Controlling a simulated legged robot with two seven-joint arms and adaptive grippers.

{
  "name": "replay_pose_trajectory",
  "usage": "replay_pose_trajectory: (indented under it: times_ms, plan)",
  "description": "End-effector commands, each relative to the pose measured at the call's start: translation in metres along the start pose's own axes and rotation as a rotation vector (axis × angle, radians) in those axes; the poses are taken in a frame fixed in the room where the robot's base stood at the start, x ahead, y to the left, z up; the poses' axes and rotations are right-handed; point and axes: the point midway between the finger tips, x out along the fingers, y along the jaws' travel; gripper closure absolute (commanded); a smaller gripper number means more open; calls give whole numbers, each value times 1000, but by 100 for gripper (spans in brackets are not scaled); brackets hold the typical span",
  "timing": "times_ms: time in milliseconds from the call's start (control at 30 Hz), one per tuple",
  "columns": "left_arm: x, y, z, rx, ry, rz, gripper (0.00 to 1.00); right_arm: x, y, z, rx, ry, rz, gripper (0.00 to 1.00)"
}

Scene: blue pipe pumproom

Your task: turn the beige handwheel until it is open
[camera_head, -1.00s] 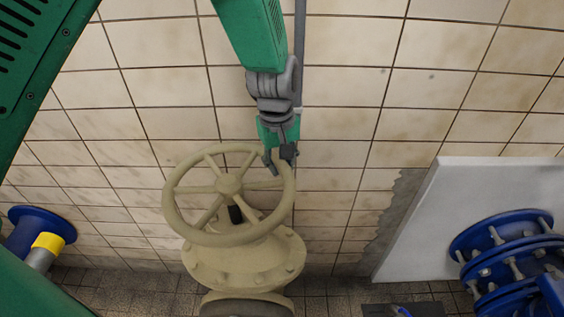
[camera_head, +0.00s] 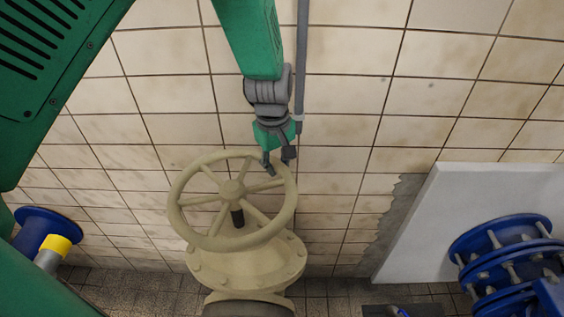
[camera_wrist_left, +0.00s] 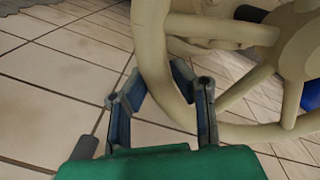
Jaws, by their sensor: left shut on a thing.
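The beige handwheel (camera_head: 233,190) sits on a beige valve body (camera_head: 247,262) in the middle of the head view, with a ring rim, several spokes and a dark stem below its hub. My left gripper (camera_head: 278,165) comes down from the top and is shut on the rim at its upper right. In the left wrist view the two fingers (camera_wrist_left: 161,88) stand on either side of the rim, and the handwheel (camera_wrist_left: 158,60) fills the upper right. My right gripper is not in view.
A tiled wall (camera_head: 340,100) stands behind the handwheel. A grey vertical pipe (camera_head: 301,60) runs beside my left arm. Blue flanged pipe (camera_head: 505,250) and a white block (camera_head: 440,215) are at the right. A blue flange (camera_head: 40,228) is at the left.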

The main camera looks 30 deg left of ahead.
Motion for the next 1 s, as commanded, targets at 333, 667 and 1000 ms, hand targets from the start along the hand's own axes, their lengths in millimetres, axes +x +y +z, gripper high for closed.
replay_pose_trajectory:
  times_ms: [333,667,1000]
  plan:
    - [-8,-7,-40,-323,24,7,100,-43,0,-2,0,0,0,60]
    - [-9,-27,-72,-636,45,9,100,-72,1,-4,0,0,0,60]
    - [-11,-55,-96,-947,66,12,100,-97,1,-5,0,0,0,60]
